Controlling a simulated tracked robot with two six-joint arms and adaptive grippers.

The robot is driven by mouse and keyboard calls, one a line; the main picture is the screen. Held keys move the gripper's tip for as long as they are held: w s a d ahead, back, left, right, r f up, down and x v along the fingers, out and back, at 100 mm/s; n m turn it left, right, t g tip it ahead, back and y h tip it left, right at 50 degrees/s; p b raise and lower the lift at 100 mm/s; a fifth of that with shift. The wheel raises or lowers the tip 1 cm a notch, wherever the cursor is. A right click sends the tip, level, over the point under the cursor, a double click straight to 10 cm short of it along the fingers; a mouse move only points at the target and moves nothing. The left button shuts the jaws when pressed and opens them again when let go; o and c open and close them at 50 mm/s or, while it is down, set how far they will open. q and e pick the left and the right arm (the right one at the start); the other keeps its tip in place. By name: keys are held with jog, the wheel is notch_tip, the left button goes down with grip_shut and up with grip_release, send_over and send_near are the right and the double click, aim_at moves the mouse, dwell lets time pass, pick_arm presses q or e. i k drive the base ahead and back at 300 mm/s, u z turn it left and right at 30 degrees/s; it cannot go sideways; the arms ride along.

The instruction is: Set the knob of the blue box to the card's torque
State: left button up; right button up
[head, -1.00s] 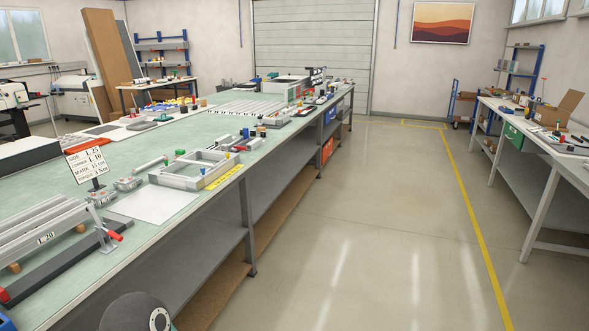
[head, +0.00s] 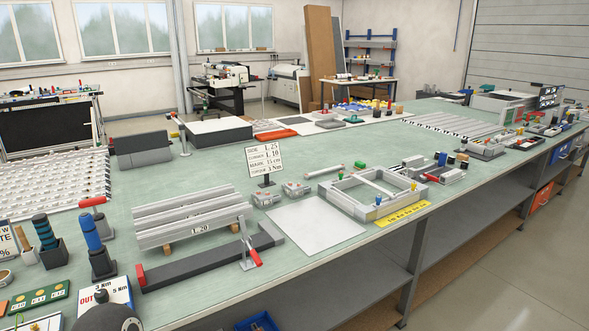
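The card (head: 265,163) stands upright on a small dark stand on the green bench. Its lines give a side, a corner, a mark and a torque in Nm; the torque digit is too small to read surely. At the bottom left a box with a white top (head: 90,285) carries the word OUT and numbers with Nm. A bit of blue shows at its front edge. A dark round part of mine covers much of it, and I cannot make out its knob. Neither gripper is in view.
Blue-handled tools (head: 91,235) stand in dark holders left of the bench's front. Grey rails (head: 190,215) and a long dark bar (head: 210,262) lie nearby. A grey frame (head: 350,200) and a blank pale plate (head: 315,226) lie further right. The floor at the right is clear.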

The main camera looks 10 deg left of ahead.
aim_at(101, 296)
jog(key=u, duration=0.1)
jog(key=i, duration=0.45)
jog(key=u, duration=0.2)
jog(key=k, duration=0.9)
jog(key=u, duration=0.2)
jog(key=i, duration=0.9)
jog(key=z, duration=2.55)
jog(key=i, duration=0.1)
jog(key=u, duration=3.75)
